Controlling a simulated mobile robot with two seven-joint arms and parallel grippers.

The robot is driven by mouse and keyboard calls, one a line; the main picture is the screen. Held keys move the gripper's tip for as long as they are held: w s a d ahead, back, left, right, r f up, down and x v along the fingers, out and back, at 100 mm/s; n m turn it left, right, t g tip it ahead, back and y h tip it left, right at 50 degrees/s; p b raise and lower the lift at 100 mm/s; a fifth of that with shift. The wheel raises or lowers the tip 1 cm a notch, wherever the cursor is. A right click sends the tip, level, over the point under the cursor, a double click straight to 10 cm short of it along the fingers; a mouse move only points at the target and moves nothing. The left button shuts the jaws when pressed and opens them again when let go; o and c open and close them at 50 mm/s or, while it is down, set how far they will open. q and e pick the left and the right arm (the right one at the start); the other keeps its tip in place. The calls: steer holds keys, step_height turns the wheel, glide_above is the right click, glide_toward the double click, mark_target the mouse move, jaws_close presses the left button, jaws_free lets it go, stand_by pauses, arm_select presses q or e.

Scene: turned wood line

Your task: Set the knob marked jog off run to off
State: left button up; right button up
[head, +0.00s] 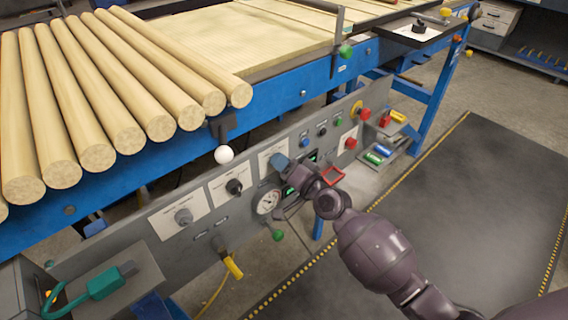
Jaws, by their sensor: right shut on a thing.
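A long grey control panel (255,238) runs along the front of the blue-framed line. It carries a grey knob (183,216), a black knob (234,187) and a blue knob (279,163), each on a white plate. The lettering is too small to read, so I cannot tell which is marked jog off run, or a setting. My right gripper (292,173) is at the panel, shut, with its tips at the blue knob, which it appears to hold. The gripper hides the knob's right side and part of the panel behind. My left gripper is not in view.
A round gauge (267,202), a lever with a green ball (278,235) and a yellow-handled lever (233,267) are close by. A white ball (224,155) sticks out above the panel. Red buttons (351,143) are to the right. Wooden rods (95,90) lie above. The dark floor mat (440,210) is clear.

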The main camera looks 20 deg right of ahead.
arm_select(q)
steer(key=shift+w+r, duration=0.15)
arm_select(e)
steer(key=shift+m, duration=0.6)
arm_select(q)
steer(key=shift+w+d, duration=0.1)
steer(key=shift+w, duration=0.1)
arm_select(e)
steer(key=o, duration=0.9)
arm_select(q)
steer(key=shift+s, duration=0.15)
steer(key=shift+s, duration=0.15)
arm_select(e)
steer(key=shift+s, duration=0.1)
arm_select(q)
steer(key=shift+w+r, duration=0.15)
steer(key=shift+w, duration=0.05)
arm_select(e)
steer(key=v, duration=1)
steer(key=shift+s+d, duration=0.15)
steer(key=shift+s, duration=0.15)
